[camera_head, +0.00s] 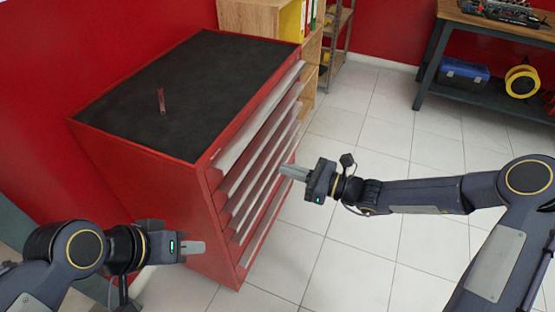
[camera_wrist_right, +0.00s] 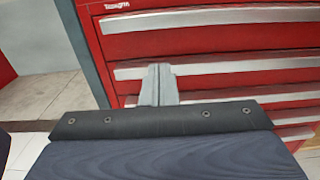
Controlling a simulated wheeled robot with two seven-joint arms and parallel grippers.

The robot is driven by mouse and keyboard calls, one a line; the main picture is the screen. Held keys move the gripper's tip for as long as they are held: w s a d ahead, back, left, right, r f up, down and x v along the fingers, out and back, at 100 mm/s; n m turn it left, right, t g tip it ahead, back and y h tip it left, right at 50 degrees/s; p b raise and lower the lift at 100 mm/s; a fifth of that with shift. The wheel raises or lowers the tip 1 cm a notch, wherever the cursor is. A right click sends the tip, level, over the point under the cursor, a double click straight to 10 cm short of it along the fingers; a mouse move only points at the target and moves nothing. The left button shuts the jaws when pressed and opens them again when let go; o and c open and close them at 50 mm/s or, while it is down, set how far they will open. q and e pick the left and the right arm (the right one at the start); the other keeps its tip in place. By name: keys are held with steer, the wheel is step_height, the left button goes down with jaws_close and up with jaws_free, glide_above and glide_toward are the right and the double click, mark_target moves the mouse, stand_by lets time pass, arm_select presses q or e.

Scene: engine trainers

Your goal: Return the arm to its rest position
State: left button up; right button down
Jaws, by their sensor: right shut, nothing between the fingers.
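My right arm reaches in from the right in the head view. Its gripper (camera_head: 290,172) is shut and empty, just in front of the drawer fronts of the red tool cabinet (camera_head: 190,190). In the right wrist view its two grey fingers (camera_wrist_right: 158,85) lie together before the drawer handles, with nothing between them. I cannot tell whether they touch the cabinet. My left gripper (camera_head: 194,247) is at the lower left, by the cabinet's near side. Its fingers look together and hold nothing visible.
A wooden shelf (camera_head: 262,18) with binders stands behind. A workbench (camera_head: 500,30) with a blue toolbox (camera_head: 463,73) and yellow reel (camera_head: 522,82) is at the back right. The tiled floor (camera_head: 370,240) between is clear.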

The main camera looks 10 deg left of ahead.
steer(key=s+d+r+n+g+h+p, duration=0.1)
steer(key=s+d+r+n+g+h, duration=0.15)
steer(key=s+d+r+n, duration=0.35)
steer(key=s+d+r+n+g+h+p, duration=0.1)
steer(key=s+d+r+n+h, duration=0.25)
steer(key=s+n, duration=0.35)
steer(key=s+d+r+n+t+h+p, duration=0.1)
steer(key=s+d+n+t+h, duration=0.3)
steer(key=s+d, duration=0.9)
steer(key=d+n+h+p, duration=0.1)
steer(key=d+n+h, duration=0.1)
steer(key=h, duration=0.1)
steer(key=shift+s+n+h, duration=0.3)
steer(key=shift+r, duration=0.1)
